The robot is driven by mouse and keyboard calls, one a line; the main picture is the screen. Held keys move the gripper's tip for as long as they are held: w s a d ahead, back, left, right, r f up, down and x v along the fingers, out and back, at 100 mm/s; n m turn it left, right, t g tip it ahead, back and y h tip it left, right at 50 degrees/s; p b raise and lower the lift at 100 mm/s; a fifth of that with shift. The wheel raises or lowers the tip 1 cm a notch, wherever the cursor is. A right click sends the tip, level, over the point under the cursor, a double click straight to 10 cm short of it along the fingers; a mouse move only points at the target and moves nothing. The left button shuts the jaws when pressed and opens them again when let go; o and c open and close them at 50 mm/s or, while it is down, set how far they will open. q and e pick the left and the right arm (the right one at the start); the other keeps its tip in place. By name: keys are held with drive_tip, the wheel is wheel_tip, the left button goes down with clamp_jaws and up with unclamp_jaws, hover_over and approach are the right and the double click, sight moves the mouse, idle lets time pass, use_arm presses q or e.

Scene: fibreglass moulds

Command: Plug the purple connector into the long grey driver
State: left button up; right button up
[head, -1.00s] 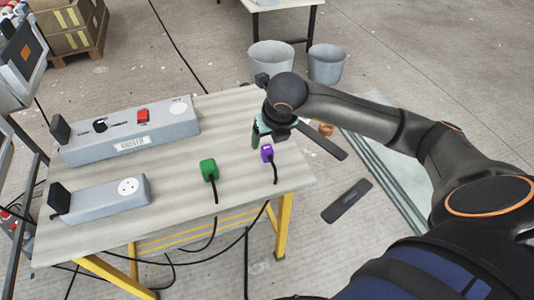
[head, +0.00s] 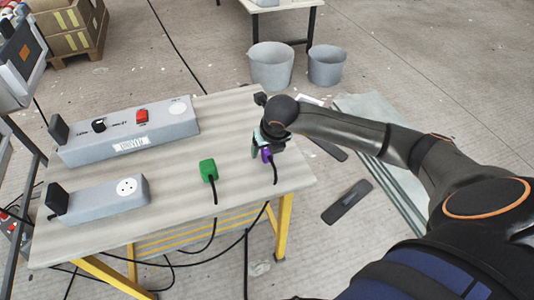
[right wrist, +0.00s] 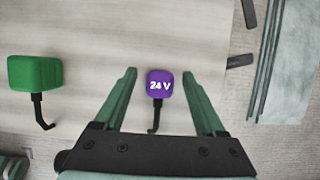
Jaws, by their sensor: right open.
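The purple connector (right wrist: 160,84), marked "24 V", lies on the table with its black cable trailing toward the front edge. In the head view the connector (head: 267,155) is partly hidden by my right gripper (head: 260,148). In the right wrist view my right gripper (right wrist: 159,75) is open, with one finger on each side of the connector and a gap on both sides. The long grey driver (head: 135,132) lies at the back left of the table, with a red switch, a black knob and a round socket at its right end. My left gripper is not in view.
A shorter grey driver (head: 104,199) with a round socket lies at the front left. A green connector (head: 208,170), also in the wrist view (right wrist: 35,73), lies left of the purple one. The tabletop (head: 170,175) between the drivers and connectors is clear.

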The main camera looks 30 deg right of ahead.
idle(0.3)
clamp_jaws()
idle(0.5)
